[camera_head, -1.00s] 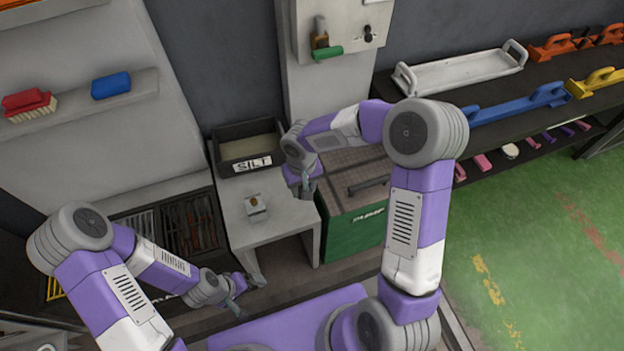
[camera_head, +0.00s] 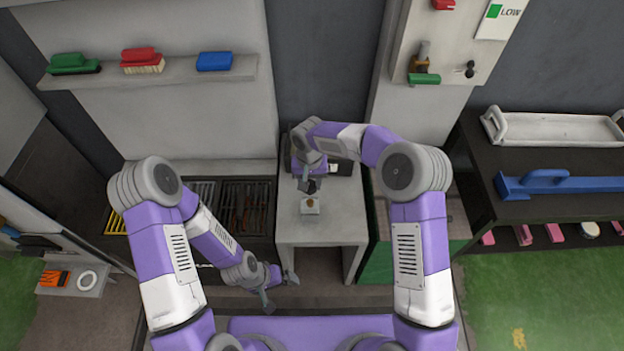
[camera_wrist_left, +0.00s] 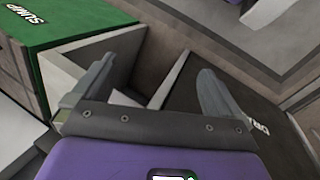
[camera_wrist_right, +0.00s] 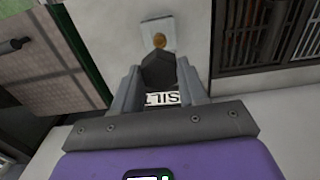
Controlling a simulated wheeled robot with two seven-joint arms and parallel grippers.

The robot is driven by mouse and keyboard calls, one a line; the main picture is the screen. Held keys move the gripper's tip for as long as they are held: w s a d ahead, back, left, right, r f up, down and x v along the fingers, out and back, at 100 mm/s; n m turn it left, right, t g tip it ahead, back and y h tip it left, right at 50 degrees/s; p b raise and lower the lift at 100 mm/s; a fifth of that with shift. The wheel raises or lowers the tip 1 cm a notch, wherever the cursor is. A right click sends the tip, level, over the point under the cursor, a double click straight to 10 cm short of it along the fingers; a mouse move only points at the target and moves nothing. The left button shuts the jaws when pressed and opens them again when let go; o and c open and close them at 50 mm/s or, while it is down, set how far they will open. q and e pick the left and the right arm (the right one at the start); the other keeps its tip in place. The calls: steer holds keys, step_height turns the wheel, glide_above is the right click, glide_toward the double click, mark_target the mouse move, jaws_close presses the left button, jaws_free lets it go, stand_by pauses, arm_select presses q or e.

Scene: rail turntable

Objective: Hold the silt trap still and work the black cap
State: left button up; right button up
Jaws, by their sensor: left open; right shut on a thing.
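The silt trap is a small pale block (camera_head: 310,206) with a round brownish top, standing on the grey bench (camera_head: 335,228). It also shows in the right wrist view (camera_wrist_right: 158,24), its round top uncovered. My right gripper (camera_head: 309,184) is shut on the black cap, a dark faceted piece (camera_wrist_right: 158,70) between its fingers. The cap is just behind the trap in the head view; its height above the bench is hard to judge. My left gripper (camera_head: 280,289) is open and empty, low at the bench's front left, away from the trap.
A black bin (camera_head: 341,168) labelled SILT stands at the bench's back, partly hidden by my right arm. Left of the bench are dark grates (camera_head: 245,208). Right of it is the green SUMP box (camera_head: 378,262). The bench top around the trap is mostly clear.

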steer(key=shift+f, duration=0.8)
arm_select(q)
steer(key=shift+c, duration=0.2)
